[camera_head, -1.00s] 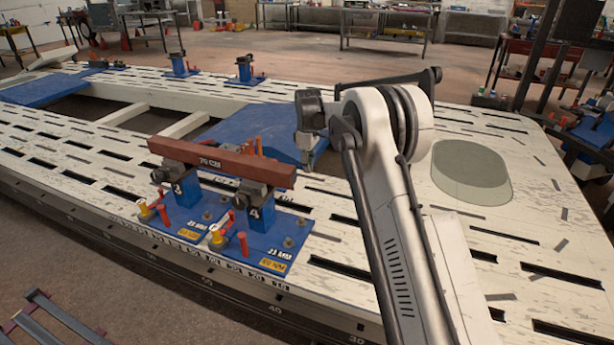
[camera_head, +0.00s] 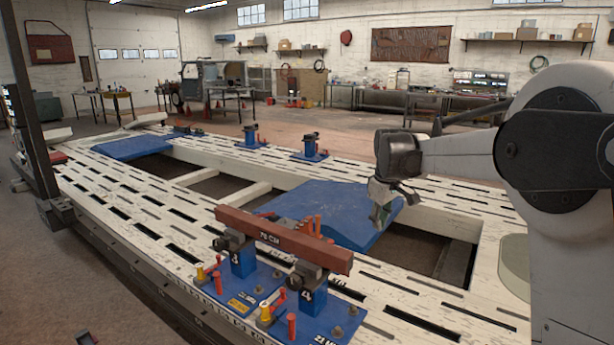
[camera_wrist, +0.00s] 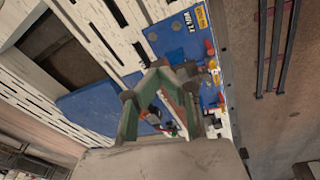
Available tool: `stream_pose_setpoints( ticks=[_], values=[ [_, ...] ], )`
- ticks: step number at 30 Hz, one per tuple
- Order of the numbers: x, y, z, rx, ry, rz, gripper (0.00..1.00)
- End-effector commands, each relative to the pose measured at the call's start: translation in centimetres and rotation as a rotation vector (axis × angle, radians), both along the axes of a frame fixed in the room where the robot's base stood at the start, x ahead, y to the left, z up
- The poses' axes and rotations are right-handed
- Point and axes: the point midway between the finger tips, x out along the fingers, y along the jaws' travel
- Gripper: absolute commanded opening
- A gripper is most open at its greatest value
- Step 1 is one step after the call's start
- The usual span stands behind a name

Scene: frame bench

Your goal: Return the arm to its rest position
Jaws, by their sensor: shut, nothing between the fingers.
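My gripper (camera_head: 379,217) shows right of centre in the head view, hanging from my wrist with its fingers pointing down. It is shut and empty. It appears above the bench, in line with a blue sheet and to the right of the red-brown 70 CM bar. In the wrist view my gripper (camera_wrist: 163,75) shows its green-grey fingers meeting at the tips, over the blue clamp bases. My arm fills the right side of the head view, folded with the elbow high.
The slotted white frame bench (camera_head: 150,195) spans the view. The red-brown bar (camera_head: 283,239) lies across two blue clamp stands numbered 3 and 4. A blue sheet (camera_head: 300,203) lies behind it. Two smaller blue stands are at the back. A dark post (camera_head: 32,120) rises at left.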

Motion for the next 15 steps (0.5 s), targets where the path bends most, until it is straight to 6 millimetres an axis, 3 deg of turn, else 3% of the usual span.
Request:
stream_pose_setpoints(
  ticks=[6, 15],
  values=[
    [-5.8, 0.0, 4.3, 0.020, -0.062, -0.094, 0.00],
    [-14.1, 0.1, 7.9, 0.058, -0.148, -0.223, 0.00]
  ],
)
